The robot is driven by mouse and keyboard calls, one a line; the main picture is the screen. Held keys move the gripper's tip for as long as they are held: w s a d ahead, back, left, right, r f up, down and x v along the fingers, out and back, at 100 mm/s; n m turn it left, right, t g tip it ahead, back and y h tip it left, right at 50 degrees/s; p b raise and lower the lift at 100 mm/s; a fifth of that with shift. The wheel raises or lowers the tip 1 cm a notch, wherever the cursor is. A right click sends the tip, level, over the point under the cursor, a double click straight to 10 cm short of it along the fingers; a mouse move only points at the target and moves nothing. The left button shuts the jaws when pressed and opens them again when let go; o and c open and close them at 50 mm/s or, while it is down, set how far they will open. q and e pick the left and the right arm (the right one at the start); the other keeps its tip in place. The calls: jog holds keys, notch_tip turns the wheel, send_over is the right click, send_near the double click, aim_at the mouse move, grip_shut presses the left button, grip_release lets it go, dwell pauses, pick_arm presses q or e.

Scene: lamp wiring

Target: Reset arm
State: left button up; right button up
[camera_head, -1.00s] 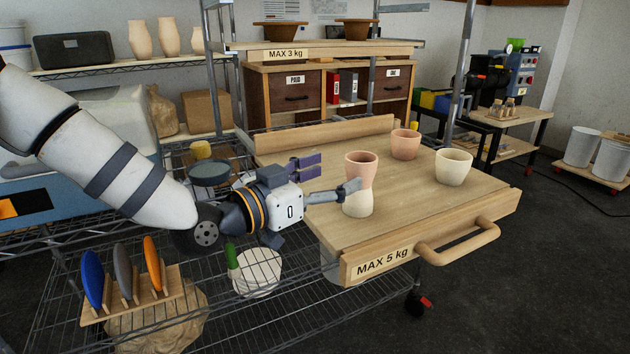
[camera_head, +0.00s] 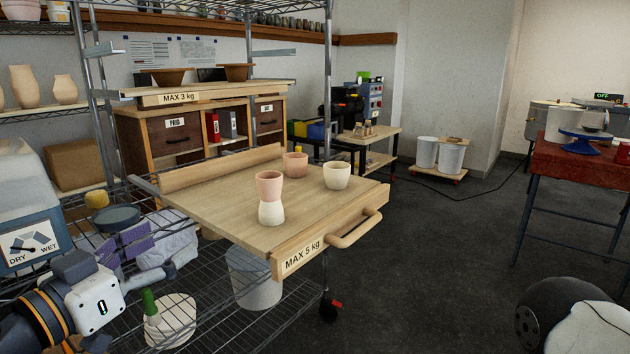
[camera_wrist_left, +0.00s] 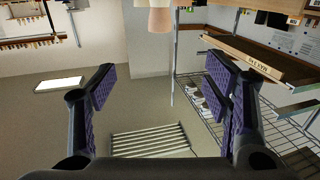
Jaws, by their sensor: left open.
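My left gripper (camera_head: 150,258) is at the lower left of the head view, open and empty, apart from the board and its cups. In the left wrist view its two purple-padded fingers (camera_wrist_left: 165,88) stand wide apart with nothing between them. A pink cup (camera_head: 269,186) sits on an upside-down cream cup (camera_head: 271,213) near the front of the wooden pull-out board (camera_head: 215,205). Another pink cup (camera_head: 295,165) and a cream cup (camera_head: 337,175) stand upright behind. Part of my right arm (camera_head: 575,315) shows at the lower right; its gripper is out of frame.
The wire rack's post (camera_head: 328,100) and lower wire shelf (camera_head: 205,310) are close to the board. A white bucket (camera_head: 255,275) stands below it. A red table (camera_head: 580,175) is at the right. Open dark floor (camera_head: 430,260) lies between.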

pick_arm(q)
jog(key=s+d+f+n+g+y, duration=0.15)
jog(key=s+f+g, duration=0.4)
jog(key=f, duration=0.75)
jog(key=s+d+f+n+g+y, duration=0.15)
jog(key=s+f+g, duration=0.35)
jog(key=f, duration=0.8)
jog(key=s+a+f+g+y, duration=0.1)
jog(key=s+f, duration=0.3)
jog(key=s, duration=0.5)
jog(key=s+f+n+g+y, duration=0.1)
jog(key=s+f+g+y, duration=0.1)
jog(key=s, duration=0.8)
jog(key=s+a+f+n+g+y, duration=0.1)
jog(key=s+f+g, duration=0.4)
jog(key=s, duration=0.5)
jog(key=shift+s+a+f, duration=0.2)
jog(key=shift+a+f, duration=0.15)
